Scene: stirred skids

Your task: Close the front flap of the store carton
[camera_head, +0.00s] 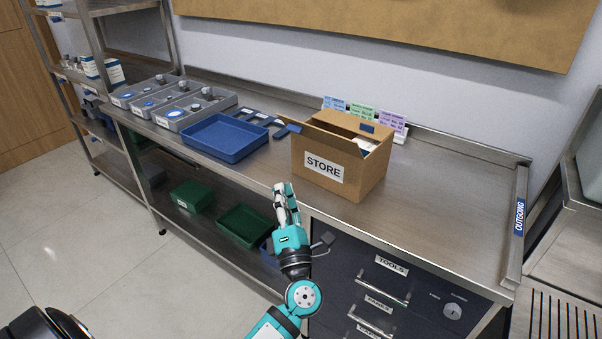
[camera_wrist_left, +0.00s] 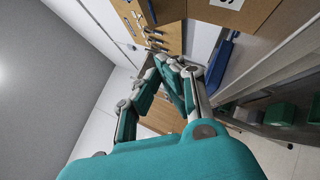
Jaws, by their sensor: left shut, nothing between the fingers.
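The store carton (camera_head: 317,169) is a brown box with a white STORE label, standing on the steel bench. Its top is at least partly open, and white contents show inside at the right. The front flap (camera_head: 325,138) is a darker brown panel along the top front edge, raised and not lying flat over the opening; its exact tilt is hard to tell. My left gripper (camera_head: 284,190) is shut and empty, in front of the carton's lower left, apart from it. In the left wrist view its fingertips (camera_wrist_left: 171,63) meet, with part of the labelled carton (camera_wrist_left: 250,14) at the top.
A blue tray (camera_head: 225,138) and grey bins (camera_head: 195,108) stand left of the carton. Colored cards (camera_head: 362,113) stand behind it. Drawers (camera_head: 385,280) with protruding handles lie below the bench edge. The bench (camera_head: 440,205) right of the carton is clear.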

